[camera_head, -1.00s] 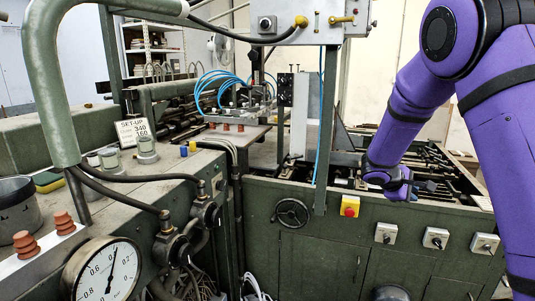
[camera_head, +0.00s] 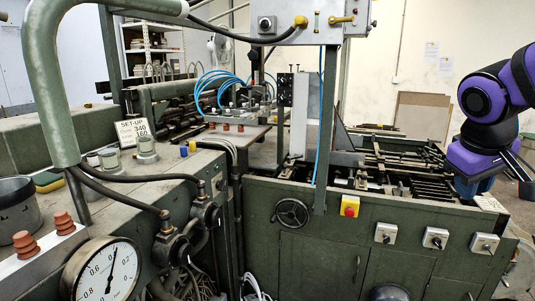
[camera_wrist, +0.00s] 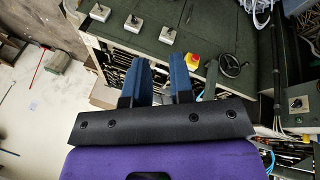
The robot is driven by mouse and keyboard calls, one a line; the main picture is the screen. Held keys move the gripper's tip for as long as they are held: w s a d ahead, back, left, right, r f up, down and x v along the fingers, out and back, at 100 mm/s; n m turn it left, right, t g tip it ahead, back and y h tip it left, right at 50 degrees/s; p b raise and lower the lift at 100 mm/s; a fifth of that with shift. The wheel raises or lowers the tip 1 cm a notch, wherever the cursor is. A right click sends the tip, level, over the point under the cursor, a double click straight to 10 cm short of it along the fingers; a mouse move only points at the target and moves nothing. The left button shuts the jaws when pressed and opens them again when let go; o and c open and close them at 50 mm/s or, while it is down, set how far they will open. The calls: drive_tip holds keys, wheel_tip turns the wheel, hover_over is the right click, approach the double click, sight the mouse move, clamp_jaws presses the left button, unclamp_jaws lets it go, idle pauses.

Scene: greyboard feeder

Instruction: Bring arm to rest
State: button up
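My purple arm (camera_head: 497,110) is folded at the right edge of the head view, beside the right end of the green machine (camera_head: 330,240). In the wrist view my gripper (camera_wrist: 163,62) shows two blue fingers standing apart with nothing between them. The head view does not show the fingers clearly. The machine's front panel, with grey switch boxes (camera_wrist: 135,24) and a red and yellow button (camera_wrist: 194,61), lies beyond the fingertips in the wrist view.
In the head view a handwheel (camera_head: 292,212) and switch boxes (camera_head: 435,238) stick out from the machine front. A pressure gauge (camera_head: 107,270) and red suction cups (camera_head: 45,231) are at the lower left. Pale floor (camera_wrist: 40,85) is open at the left in the wrist view.

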drive_tip(key=s+a+m+t+y, duration=0.1)
drive_tip(key=s+a, duration=0.2)
drive_tip(key=s, duration=0.3)
drive_tip(key=s+a+r+t+y, duration=0.1)
drive_tip(key=s+a+y, duration=0.1)
drive_tip(key=s, duration=0.4)
drive_tip(key=shift+a+r+m, duration=0.3)
drive_tip(key=shift+a+m, duration=0.1)
drive_tip(key=shift+a, duration=0.2)
drive_tip(key=shift+o, duration=0.3)
